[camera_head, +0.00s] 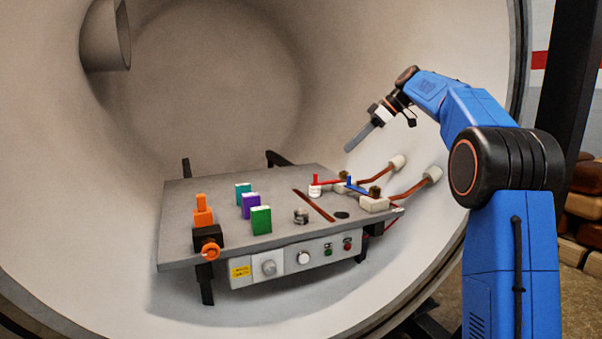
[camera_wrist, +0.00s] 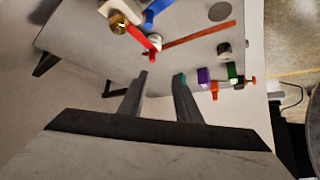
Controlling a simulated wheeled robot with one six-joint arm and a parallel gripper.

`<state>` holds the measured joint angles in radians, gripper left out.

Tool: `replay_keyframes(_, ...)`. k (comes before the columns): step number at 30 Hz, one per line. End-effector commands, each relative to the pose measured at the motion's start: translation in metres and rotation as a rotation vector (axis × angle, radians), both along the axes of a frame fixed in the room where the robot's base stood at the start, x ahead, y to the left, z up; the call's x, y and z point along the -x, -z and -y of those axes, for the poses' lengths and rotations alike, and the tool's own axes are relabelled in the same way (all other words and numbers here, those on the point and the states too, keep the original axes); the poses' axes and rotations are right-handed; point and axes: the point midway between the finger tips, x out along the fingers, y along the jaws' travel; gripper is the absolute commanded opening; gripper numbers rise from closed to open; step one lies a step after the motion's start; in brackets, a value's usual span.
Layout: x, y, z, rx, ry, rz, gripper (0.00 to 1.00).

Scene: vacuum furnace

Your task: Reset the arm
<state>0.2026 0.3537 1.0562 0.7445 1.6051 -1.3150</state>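My gripper (camera_head: 350,147) hangs above the right back part of the grey table inside the furnace chamber, pointing down and to the left. In the wrist view its two fingers (camera_wrist: 162,78) stand apart with nothing between them. The fingers touch nothing. My blue arm reaches in from the right with its elbow bent high.
The grey table (camera_head: 190,245) carries a red lever (camera_head: 328,182), a blue lever (camera_head: 358,187), a small metal cylinder (camera_head: 301,216), teal (camera_head: 242,193), purple (camera_head: 251,206) and green (camera_head: 261,220) blocks, and an orange-and-black fixture (camera_head: 207,237). The curved chamber wall (camera_head: 400,90) surrounds it.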

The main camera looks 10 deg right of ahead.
Motion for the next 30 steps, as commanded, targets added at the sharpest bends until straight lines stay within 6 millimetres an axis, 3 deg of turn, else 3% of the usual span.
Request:
replay_keyframes(5, 0.049, 0.001, -0.011, 0.037, 0.121, -0.076, 0.31)
replay_keyframes(14, 0.136, 0.021, -0.021, 0.101, 0.336, -0.184, 0.31)
replay_keyframes(23, 0.23, 0.057, -0.023, 0.158, 0.545, -0.257, 0.31)
replay_keyframes(30, 0.306, 0.098, -0.02, 0.195, 0.708, -0.292, 0.31)
